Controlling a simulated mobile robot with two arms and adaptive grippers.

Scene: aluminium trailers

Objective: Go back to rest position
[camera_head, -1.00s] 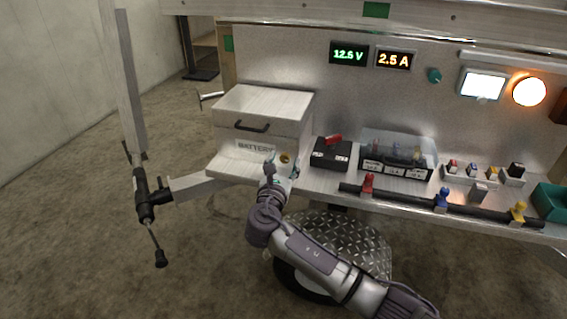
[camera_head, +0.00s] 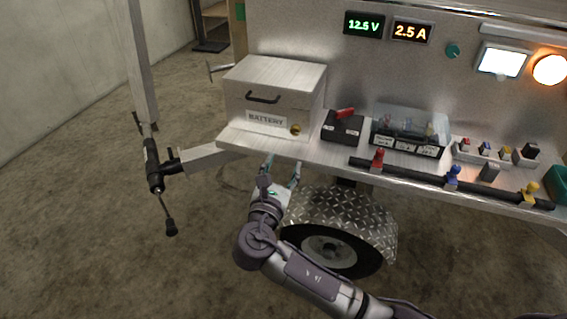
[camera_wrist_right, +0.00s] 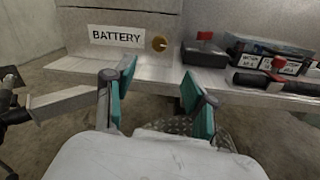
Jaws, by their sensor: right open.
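My right gripper (camera_head: 281,174) is open and empty in the head view, just in front of and below the front edge of the metal shelf (camera_head: 300,148). In the right wrist view its two teal-padded fingers (camera_wrist_right: 160,98) are spread apart with nothing between them. The silver battery box (camera_head: 274,90) stands closed on the left end of the shelf, with a "BATTERY" label, a dark handle and a brass knob (camera_head: 295,130). The knob also shows in the right wrist view (camera_wrist_right: 159,43), beyond the fingers. My left gripper is not in view.
A black box with a red lever (camera_head: 343,127) and a clear-covered fuse block (camera_head: 410,132) sit on the shelf. A dark bar with coloured clamps (camera_head: 452,180) lies along its front. The wheel fender (camera_head: 340,213) is below. A jack post (camera_head: 153,165) stands left.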

